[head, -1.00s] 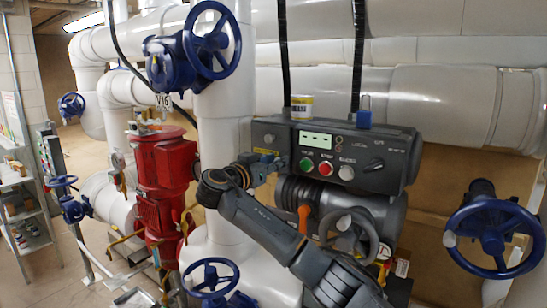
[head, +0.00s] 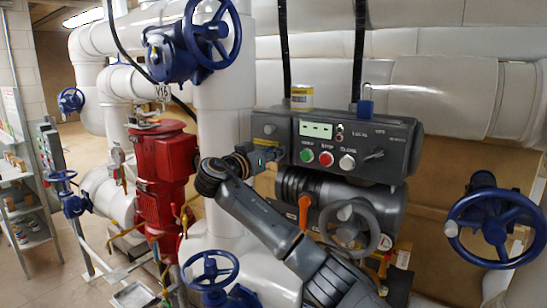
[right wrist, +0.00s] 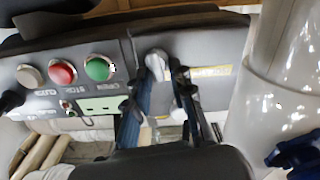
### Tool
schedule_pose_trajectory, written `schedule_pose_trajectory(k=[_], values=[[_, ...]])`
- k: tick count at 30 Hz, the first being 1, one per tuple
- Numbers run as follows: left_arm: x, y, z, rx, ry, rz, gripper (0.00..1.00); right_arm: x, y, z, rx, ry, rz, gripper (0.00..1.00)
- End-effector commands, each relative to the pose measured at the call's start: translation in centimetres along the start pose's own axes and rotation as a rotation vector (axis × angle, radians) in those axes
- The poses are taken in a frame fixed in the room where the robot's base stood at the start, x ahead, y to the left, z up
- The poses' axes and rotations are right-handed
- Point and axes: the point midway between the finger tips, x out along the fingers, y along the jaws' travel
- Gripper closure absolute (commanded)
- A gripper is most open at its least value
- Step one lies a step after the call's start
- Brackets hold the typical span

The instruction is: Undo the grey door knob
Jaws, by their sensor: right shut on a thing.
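The grey door knob (right wrist: 156,62) shows in the right wrist view on the dark control box, between the green button and a yellow-edged label. My right gripper (right wrist: 164,75) is shut on it, with one finger on each side. In the head view my right gripper (head: 278,157) reaches the left part of the control box (head: 400,150), and its tip hides the knob there. My left gripper is not in view.
Green (head: 306,155), red (head: 326,158) and white (head: 347,162) buttons sit right of the gripper. A yellow can (head: 302,96) and a blue padlock (head: 365,108) are on the box. A red valve body (head: 162,170) stands to the left.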

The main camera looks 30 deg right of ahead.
Motion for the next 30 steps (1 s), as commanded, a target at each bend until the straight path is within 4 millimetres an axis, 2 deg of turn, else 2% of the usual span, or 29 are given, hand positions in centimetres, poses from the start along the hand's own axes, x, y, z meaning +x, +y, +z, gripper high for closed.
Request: schedule_pose_trajectory(k=[3,12,30], values=[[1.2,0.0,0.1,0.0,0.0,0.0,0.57,0.0,-0.2,0.4,-0.099,-0.001,-0.001,1.0],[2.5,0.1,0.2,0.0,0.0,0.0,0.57,-0.1,-0.6,0.3,-0.385,-0.001,-0.001,1.0],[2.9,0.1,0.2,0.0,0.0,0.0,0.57,0.0,-1.2,0.5,-0.946,0.002,-0.001,1.0]])
